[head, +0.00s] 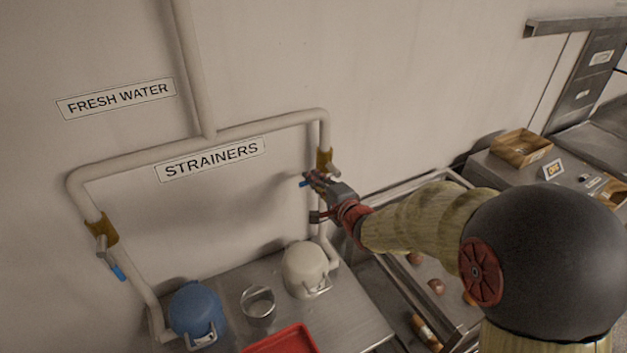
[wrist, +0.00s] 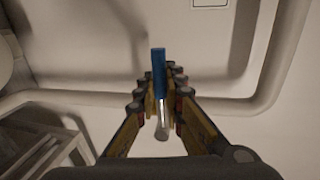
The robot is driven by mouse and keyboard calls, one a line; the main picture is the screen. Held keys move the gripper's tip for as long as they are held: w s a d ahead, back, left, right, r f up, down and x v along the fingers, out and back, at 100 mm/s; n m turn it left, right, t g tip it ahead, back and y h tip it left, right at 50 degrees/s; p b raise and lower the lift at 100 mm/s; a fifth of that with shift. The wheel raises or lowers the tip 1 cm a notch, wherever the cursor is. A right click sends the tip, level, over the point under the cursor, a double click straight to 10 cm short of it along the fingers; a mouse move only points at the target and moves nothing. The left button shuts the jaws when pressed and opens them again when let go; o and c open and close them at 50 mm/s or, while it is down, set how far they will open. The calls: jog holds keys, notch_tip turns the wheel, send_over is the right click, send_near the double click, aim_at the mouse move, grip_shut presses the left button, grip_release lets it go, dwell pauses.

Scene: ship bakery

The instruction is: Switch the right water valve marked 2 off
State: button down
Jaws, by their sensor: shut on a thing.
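The right water valve (head: 325,160) has a brass body on the right vertical pipe, below the bend of the pipe loop. My gripper (head: 317,184) is at its handle in the head view. In the wrist view the handle (wrist: 159,75), a silver lever with a blue grip, lies between the fingers of my gripper (wrist: 161,97). The fingers are shut on it. In the head view only the blue end of the handle shows, pointing left, and my fingers hide most of it. The left valve (head: 102,229) has a blue-tipped lever hanging down along its pipe. No number marking is readable.
Below the pipes, a steel table (head: 345,311) bears a blue strainer pot (head: 196,307), a white pot (head: 304,267), a metal cup (head: 258,302) and a red tray (head: 284,342). A metal-framed bin (head: 385,283) stands under my arm. The wall is close behind the pipes.

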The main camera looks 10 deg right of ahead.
jog(key=c, duration=1.9)
grip_release()
jog(key=v, duration=1.2)
